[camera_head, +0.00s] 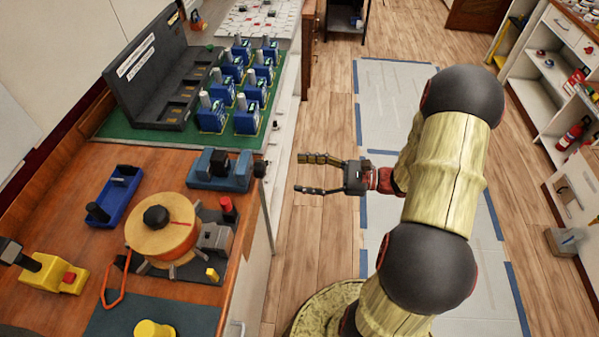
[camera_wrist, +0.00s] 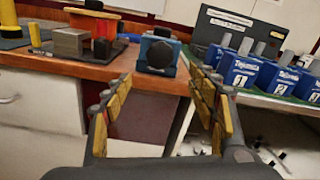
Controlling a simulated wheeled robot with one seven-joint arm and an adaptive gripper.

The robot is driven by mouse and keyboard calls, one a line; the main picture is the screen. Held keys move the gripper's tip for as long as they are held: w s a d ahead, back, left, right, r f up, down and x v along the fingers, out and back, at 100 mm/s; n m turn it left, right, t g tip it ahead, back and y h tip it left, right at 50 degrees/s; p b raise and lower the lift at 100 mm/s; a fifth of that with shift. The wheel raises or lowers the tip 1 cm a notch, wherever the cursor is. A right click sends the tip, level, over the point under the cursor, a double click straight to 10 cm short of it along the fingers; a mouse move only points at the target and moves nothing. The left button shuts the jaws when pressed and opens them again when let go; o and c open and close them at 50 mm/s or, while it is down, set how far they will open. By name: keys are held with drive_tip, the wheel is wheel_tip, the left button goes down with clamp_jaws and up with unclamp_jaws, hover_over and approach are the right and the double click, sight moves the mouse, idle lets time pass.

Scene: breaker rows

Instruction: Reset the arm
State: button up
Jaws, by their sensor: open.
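My gripper (camera_head: 312,173) is open and empty in the head view. It hangs beyond the counter's right edge, over the floor, pointing left toward the counter. In the wrist view its two yellow-padded fingers (camera_wrist: 165,115) stand apart with nothing between them. Blue breakers (camera_head: 243,120) with grey levers stand in two rows on a green mat (camera_head: 160,137), before a dark slotted panel (camera_head: 160,70). Several breakers (camera_wrist: 240,74), some numbered, show at the right of the wrist view. A blue block with a black knob (camera_head: 218,170) sits on the counter, left of my gripper.
The wooden counter (camera_head: 75,160) also holds an orange spool (camera_head: 160,228), a blue tray (camera_head: 112,197), a yellow device (camera_head: 52,274) and a red-topped part (camera_head: 226,208). Shelves (camera_head: 540,90) with a red extinguisher (camera_head: 572,133) stand at the right. Floor (camera_head: 325,120) between is open.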

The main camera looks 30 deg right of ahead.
idle(0.4)
drive_tip(key=s+a+f+n+g+h, duration=0.2)
drive_tip(key=s+n+g+h, duration=0.1)
drive_tip(key=s+n+g, duration=0.3)
drive_tip(key=s+a+f+n+g+h, duration=0.25)
drive_tip(key=s+g, duration=0.25)
drive_tip(key=s, duration=0.3)
wheel_tip(320, 180, up, 10)
drive_tip(key=d+n+t+h, duration=0.2)
drive_tip(key=n+h, duration=0.7)
drive_tip(key=s+a+r+n+t, duration=0.1)
drive_tip(key=a+r+n+t, duration=0.3)
drive_tip(key=a+r, duration=0.3)
drive_tip(key=shift+a+r+n, duration=0.2)
drive_tip(key=shift+r+n, duration=0.25)
drive_tip(key=shift+r, duration=1.45)
